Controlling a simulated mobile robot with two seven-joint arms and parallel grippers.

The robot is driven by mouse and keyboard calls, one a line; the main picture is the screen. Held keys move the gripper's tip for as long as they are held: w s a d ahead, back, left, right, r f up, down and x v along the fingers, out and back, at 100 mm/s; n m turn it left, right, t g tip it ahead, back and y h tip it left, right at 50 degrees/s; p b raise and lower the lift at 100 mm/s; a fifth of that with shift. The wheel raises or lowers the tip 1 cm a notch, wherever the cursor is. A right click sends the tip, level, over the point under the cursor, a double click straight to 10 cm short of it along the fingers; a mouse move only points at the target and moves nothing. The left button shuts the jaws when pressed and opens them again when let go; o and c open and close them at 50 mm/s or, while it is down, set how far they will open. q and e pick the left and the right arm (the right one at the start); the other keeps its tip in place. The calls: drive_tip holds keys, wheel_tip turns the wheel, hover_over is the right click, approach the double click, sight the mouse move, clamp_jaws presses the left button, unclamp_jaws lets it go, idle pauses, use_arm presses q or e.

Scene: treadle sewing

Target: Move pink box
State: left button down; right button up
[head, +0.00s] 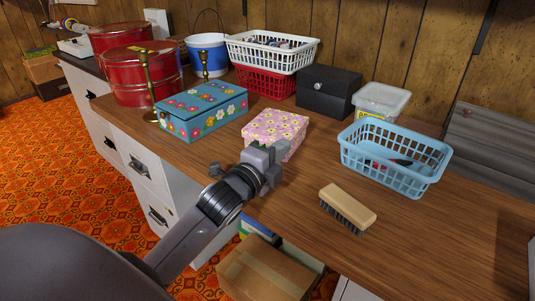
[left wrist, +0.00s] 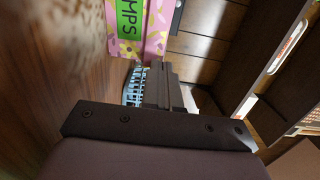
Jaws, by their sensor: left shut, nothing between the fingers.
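The pink flowered box (head: 276,124) sits on the wooden worktop (head: 300,205) in the head view, between the blue flowered box and the light blue basket. Its pink side with a green label (left wrist: 128,28) shows at the top of the left wrist view. My left gripper (head: 266,154) is at the near side of the pink box and covers part of its lower front. In the left wrist view the left gripper's fingers (left wrist: 160,72) are shut and empty. I cannot tell whether they touch the box. My right gripper is not in view.
A blue flowered box (head: 203,108) stands to the left, a black box (head: 328,92) behind and a light blue basket (head: 394,160) to the right. A brush (head: 347,208) lies near the front edge. Worktop is clear between the pink box and the brush.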

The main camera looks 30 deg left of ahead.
sight(295, 135)
use_arm(q)
drive_tip(key=w+p, duration=0.1)
drive_tip(key=w, duration=0.8)
drive_tip(key=shift+w+r, duration=0.1)
drive_tip(key=shift+w, duration=0.25)
idle(0.8)
